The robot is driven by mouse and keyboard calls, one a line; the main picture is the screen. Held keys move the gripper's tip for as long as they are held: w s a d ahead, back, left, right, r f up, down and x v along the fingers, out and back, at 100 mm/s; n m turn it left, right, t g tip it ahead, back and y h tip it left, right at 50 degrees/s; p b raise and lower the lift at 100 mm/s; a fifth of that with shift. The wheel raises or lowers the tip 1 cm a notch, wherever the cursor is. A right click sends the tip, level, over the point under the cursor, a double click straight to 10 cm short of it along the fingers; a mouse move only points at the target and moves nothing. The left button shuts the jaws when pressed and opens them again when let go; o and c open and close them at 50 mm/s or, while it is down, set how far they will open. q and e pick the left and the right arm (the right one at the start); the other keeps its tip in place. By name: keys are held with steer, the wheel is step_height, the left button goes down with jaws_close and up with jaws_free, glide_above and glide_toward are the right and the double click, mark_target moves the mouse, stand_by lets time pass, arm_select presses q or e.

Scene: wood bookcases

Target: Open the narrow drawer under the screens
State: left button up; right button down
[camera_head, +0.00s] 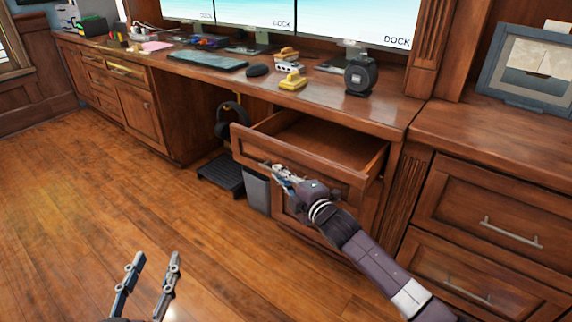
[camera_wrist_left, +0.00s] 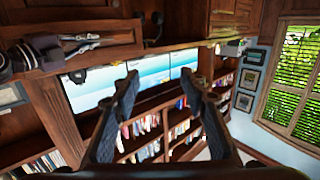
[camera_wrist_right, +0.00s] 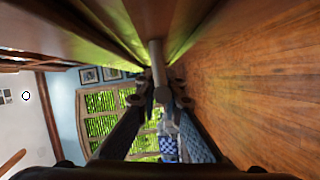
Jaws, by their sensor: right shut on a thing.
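The narrow drawer (camera_head: 300,162) under the desk top, below the right screen (camera_head: 365,22), is pulled well out, and its empty inside shows. My right gripper (camera_head: 278,172) is at the drawer's front, shut on the drawer handle. The handle bar (camera_wrist_right: 157,70) shows between the fingers in the right wrist view. The handle is mostly hidden by the gripper in the head view. My left gripper (camera_head: 150,268) is open and empty over the floor at the lower left. Its two spread fingers also show in the left wrist view (camera_wrist_left: 160,88).
The desk top (camera_head: 215,70) carries a keyboard (camera_head: 207,60), a mouse (camera_head: 257,71), yellow-and-white objects (camera_head: 292,80) and a round black device (camera_head: 359,76). A dark pedal-like item (camera_head: 221,174) and a grey bin (camera_head: 257,191) stand under the desk. The wood floor (camera_head: 90,200) is clear at left.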

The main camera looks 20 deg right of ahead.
arm_select(q)
steer(key=s+a+f+g+y+p, duration=0.1)
steer(key=s+a+f+g, duration=0.1)
steer(key=s+f+g, duration=0.3)
steer(key=s+a+f+g+y+p, duration=0.1)
steer(key=s+a+f+g, duration=0.1)
steer(key=f, duration=0.5)
steer(key=s+a+f+g+y+p, duration=0.1)
steer(key=s+a+f+g, duration=0.1)
steer(key=s, duration=0.4)
steer(key=s+a+f+g+p, duration=0.1)
steer(key=s+f+g+p, duration=0.1)
steer(key=s, duration=0.4)
steer(key=shift+s+a+f+n+g+y, duration=0.35)
steer(key=shift+f+g, duration=0.55)
steer(key=shift+g, duration=0.3)
arm_select(e)
steer(key=s+a, duration=1.1)
steer(key=a, duration=0.3)
steer(key=shift+s+a, duration=0.25)
steer(key=shift+a, duration=0.1)
arm_select(q)
steer(key=shift+w, duration=0.1)
arm_select(e)
steer(key=shift+f, duration=0.1)
steer(key=c, duration=2.1)
jaws_free()
steer(key=v, duration=1.2)
